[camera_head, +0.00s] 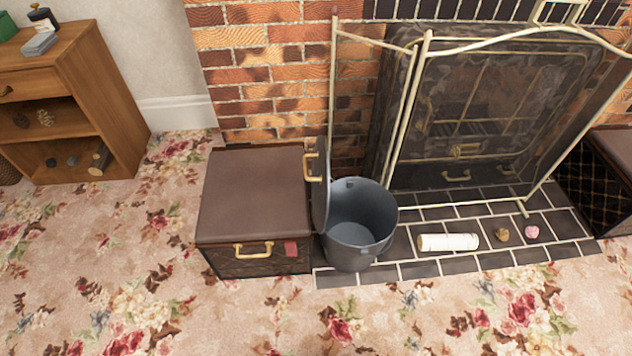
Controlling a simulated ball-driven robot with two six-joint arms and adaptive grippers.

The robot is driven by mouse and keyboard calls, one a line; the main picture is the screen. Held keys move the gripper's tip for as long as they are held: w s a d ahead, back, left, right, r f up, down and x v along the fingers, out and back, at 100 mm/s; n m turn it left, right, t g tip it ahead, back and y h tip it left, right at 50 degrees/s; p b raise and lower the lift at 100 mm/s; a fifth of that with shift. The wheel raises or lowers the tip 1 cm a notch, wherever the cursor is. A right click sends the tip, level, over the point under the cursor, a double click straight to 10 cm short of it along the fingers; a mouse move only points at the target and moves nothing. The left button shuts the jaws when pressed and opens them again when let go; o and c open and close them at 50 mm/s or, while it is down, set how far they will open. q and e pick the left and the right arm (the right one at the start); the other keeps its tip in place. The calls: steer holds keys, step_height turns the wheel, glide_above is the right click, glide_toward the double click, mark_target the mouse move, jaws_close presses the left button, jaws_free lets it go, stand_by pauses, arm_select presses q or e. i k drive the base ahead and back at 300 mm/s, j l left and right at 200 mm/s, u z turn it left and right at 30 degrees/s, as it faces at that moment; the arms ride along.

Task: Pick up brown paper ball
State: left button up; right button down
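A small crumpled brown ball (502,235) lies on the dark hearth tiles. It sits between a white paper roll (448,242) on its left and a pink crumpled ball (532,232) close on its right, with small gaps between them. Neither of my grippers shows in the head view.
A grey metal bucket (359,226) stands left of the roll, its lid upright at its left. A brown box (254,210) with gold handles is beside it. A fire screen (487,100) stands behind the hearth items; a dark crate (601,185) is at right. Front carpet is clear.

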mark_target(503, 234)
steer(key=z, duration=1.7)
steer(key=i+l+u, duration=0.35)
steer(key=i, duration=0.3)
steer(key=i+l+u, duration=0.35)
steer(key=i, duration=0.25)
steer(key=i+l+u, duration=0.4)
steer(key=l, duration=0.35)
steer(key=i, duration=0.1)
